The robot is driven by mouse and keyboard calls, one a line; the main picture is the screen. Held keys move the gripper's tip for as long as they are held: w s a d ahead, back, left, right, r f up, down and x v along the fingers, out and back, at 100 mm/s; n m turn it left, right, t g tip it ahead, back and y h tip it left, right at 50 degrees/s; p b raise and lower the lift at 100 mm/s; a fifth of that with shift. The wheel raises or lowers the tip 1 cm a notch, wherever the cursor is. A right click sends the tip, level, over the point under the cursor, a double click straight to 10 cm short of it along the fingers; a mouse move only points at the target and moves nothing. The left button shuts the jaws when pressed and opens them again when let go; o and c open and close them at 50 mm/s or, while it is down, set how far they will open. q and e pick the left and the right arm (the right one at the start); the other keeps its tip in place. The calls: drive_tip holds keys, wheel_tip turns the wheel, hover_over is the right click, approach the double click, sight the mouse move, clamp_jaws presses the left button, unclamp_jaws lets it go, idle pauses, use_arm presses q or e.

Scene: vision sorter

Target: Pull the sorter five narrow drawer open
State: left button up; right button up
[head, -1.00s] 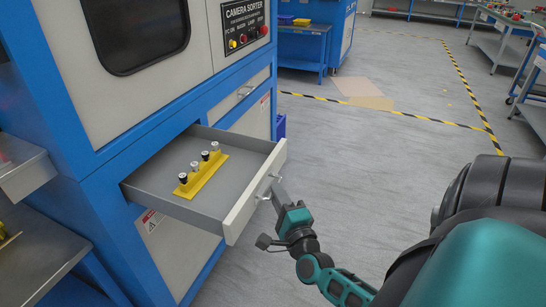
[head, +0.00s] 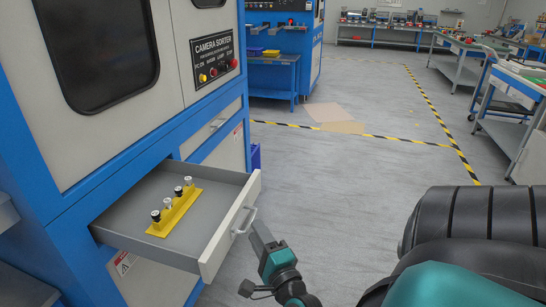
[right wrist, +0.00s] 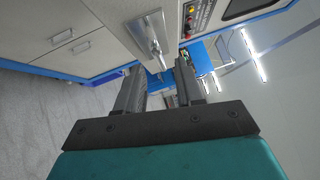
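A grey drawer (head: 208,178) with a cream front stands pulled out of the blue and cream camera sorter cabinet (head: 165,135). Its metal handle (head: 244,221) is on the outer face; in the right wrist view the handle (right wrist: 148,42) lies just beyond the fingertips. My right gripper (head: 259,232) is just right of the handle and looks slightly apart from it. In the right wrist view my right gripper (right wrist: 159,70) has its two fingers spread with nothing between them. My left gripper is out of view.
A yellow rack (head: 177,213) with several small black- or white-topped pieces sits inside the drawer. A closed drawer (head: 218,122) is in the cabinet beyond it. The grey floor to the right is open, with yellow-black tape. Workbenches stand farther right.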

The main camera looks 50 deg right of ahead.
drive_tip(key=v, duration=1)
drive_tip(key=shift+s, duration=0.2)
drive_tip(key=shift+a+f, duration=0.1)
drive_tip(key=shift+a, duration=0.05)
